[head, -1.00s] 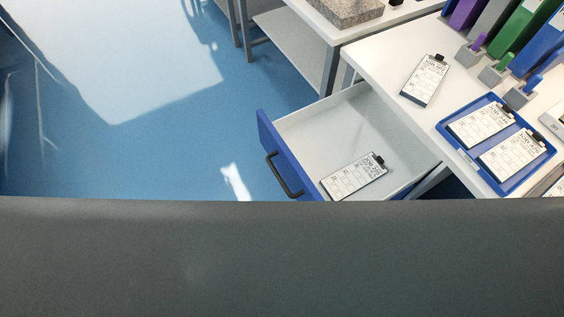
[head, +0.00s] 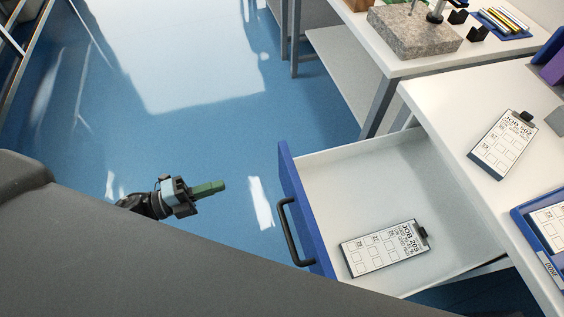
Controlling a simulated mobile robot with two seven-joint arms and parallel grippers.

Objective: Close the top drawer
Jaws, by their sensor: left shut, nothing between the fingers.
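The top drawer (head: 338,168) is pulled out from under the white desk. Its front is blue with a dark bar handle (head: 291,232), and its inside is pale. A clipboard card marked JOB 209 (head: 384,248) lies flat in the drawer. My left gripper (head: 221,186) has green fingers and is shut and empty. It is to the left of the drawer front, apart from the handle, with its fingers pointing toward the drawer. My right gripper is not in view.
The white desk (head: 450,120) carries another clipboard (head: 503,144) and a blue tray (head: 520,216) at the right edge. Behind, a white table holds a granite block (head: 413,34). Blue floor (head: 225,140) is clear left of the drawer.

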